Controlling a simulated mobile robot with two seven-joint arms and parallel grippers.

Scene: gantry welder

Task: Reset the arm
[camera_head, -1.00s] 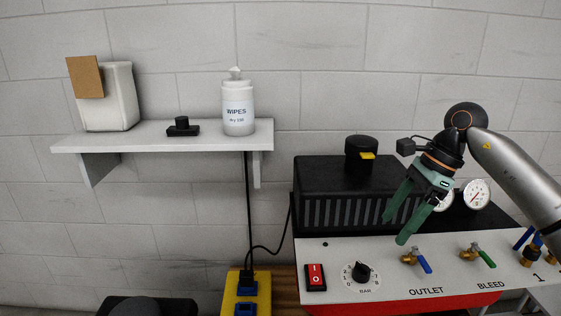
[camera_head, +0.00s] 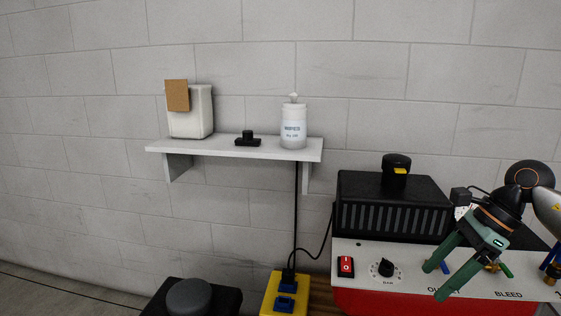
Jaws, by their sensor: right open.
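My right gripper (camera_head: 435,281) has green fingers and comes in from the right. It is open and empty, with its fingers pointing down and left in front of the machine's white panel (camera_head: 358,256). The fingers partly cover the OUTLET label and the blue-handled valve. My left gripper is out of view.
The panel has a red switch (camera_head: 345,266) and a black knob (camera_head: 386,268). A wall shelf (camera_head: 230,149) holds a white container (camera_head: 196,115), a small black object (camera_head: 247,140) and a wipes bottle (camera_head: 294,127). A yellow socket box (camera_head: 283,297) stands below; open floor shows at lower left.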

